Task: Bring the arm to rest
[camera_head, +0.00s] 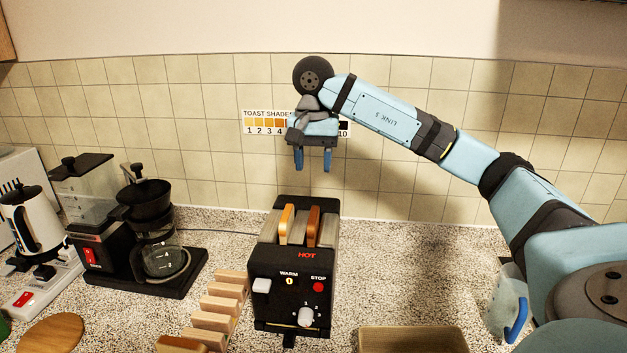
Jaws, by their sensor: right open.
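My right gripper (312,161) hangs above the back of the black toaster, its two blue fingers pointing down and apart with nothing between them. My light blue right arm reaches in from the right side of the picture. The toaster (262,316) stands on the counter with a lighter slice (286,222) in its left slot and a browner slice (313,227) in its right slot, both sticking up. Its front shows "HOT", "WARM 0", a red stop button and a white knob. My left gripper is not in view.
A toast shade chart (264,122) is on the tiled wall behind the gripper. A wooden rack (221,304) and tan tray (411,340) flank the toaster. A clear jug (506,300) is right.

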